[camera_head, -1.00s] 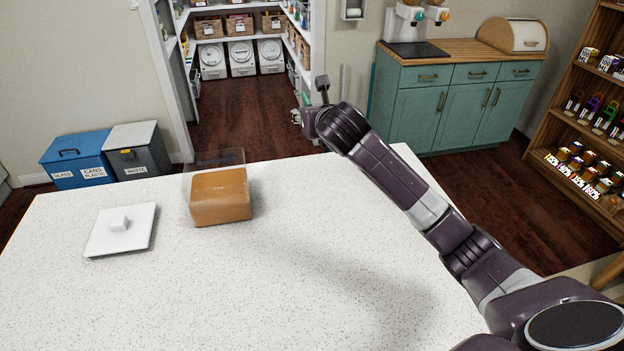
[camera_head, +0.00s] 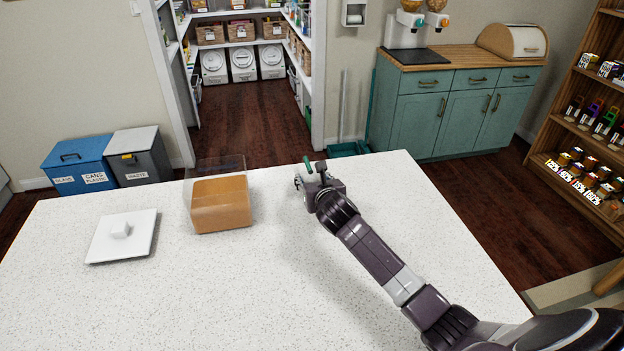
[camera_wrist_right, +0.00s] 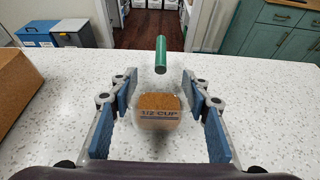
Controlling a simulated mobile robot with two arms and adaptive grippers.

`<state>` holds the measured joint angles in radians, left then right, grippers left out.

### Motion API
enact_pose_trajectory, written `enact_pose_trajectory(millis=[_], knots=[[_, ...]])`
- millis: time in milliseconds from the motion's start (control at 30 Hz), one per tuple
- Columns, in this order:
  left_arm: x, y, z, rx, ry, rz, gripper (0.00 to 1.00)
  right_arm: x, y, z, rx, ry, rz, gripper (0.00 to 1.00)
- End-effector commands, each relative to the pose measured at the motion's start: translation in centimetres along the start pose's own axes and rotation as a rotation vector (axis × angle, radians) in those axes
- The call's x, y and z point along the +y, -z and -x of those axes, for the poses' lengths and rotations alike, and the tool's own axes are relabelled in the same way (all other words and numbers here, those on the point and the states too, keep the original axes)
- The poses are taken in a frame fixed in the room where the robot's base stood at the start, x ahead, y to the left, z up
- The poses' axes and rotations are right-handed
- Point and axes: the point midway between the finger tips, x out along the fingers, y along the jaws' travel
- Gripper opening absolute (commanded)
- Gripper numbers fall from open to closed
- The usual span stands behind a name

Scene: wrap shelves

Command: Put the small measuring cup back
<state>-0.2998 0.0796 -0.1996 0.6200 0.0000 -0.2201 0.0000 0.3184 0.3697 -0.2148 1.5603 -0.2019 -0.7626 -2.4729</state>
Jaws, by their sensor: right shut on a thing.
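A clear measuring cup marked "1/2 CUP" (camera_wrist_right: 158,112) with a green handle (camera_wrist_right: 160,55) shows in the right wrist view, with brown contents in it. My right gripper (camera_wrist_right: 160,97) is shut on the cup, with a blue finger pad on each side. In the head view my right gripper (camera_head: 301,182) is over the far part of the counter, right of the clear container (camera_head: 220,207); the green handle (camera_head: 307,164) sticks up there. The container is open and holds a brown filling. Its white lid (camera_head: 108,248) lies to its left. My left gripper is out of view.
The white speckled counter (camera_head: 290,290) is clear in front. Beyond it are blue and grey bins (camera_head: 78,165), a pantry with shelves (camera_head: 240,45), a teal cabinet (camera_head: 450,110), and a wooden shelf of jars (camera_head: 585,150) at the right.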

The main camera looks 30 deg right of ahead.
Motion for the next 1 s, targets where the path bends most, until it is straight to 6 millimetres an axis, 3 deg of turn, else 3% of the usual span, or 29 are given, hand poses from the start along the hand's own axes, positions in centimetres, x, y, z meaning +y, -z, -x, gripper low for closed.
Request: enact_pose_trajectory(millis=[333, 367, 500, 833, 1000], knots=[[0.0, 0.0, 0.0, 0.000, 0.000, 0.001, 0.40, 0.0, 0.3, -0.1, -0.001, 0.000, 0.002, 0.16], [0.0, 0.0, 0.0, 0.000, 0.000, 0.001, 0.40, 0.0, 0.3, -0.1, -0.001, 0.001, 0.002, 0.45], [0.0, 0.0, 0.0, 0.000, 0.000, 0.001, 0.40, 0.0, 0.3, -0.1, -0.001, 0.000, 0.001, 0.60], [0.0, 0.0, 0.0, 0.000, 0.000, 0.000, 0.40, 0.0, 0.1, 0.0, -0.001, 0.000, -0.001, 0.61], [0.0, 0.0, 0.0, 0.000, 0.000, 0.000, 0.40, -0.1, 0.1, 1.2, -0.001, 0.000, 0.003, 0.61]])
